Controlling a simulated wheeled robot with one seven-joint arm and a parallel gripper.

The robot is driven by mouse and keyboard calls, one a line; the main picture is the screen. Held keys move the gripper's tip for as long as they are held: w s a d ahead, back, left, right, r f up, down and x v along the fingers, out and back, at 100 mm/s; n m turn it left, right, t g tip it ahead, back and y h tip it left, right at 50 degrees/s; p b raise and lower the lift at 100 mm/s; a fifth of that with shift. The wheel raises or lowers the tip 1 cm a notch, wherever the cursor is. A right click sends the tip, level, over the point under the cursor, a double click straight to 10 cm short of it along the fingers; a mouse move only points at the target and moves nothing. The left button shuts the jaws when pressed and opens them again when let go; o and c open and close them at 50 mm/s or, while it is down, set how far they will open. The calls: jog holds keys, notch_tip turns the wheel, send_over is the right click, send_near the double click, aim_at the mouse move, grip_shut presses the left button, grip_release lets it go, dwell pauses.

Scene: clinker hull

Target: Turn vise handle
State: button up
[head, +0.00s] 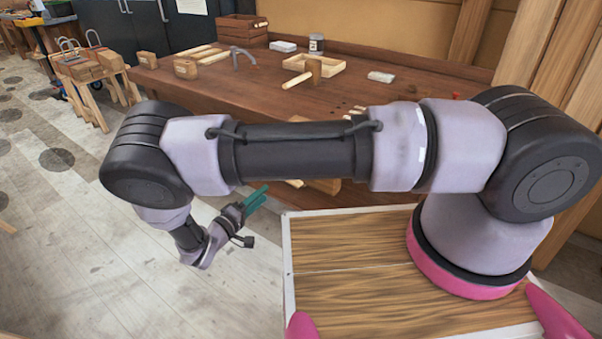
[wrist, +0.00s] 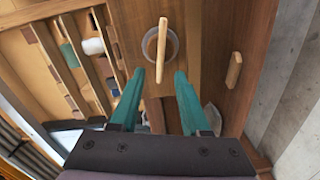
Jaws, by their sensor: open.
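The vise handle (wrist: 162,45) is a pale wooden bar. In the wrist view it stands upright in the picture across a round grey metal disc (wrist: 174,46) on a brown wooden face. My gripper (wrist: 159,74) is open, with its two teal fingers on either side of the line of the bar. The bar's lower end shows between the fingertips; I cannot tell how far apart in depth they are. In the head view my gripper (head: 264,194) hangs low beside the bench, and the handle is hidden there, apparently behind my arm.
A sawhorse-like stand (head: 92,75) is at the upper left.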

jog(key=x, duration=1)
jog(key=shift+w+d, duration=0.2)
jog(key=shift+w, duration=0.05)
jog(key=shift+f, duration=0.1)
grip_shut()
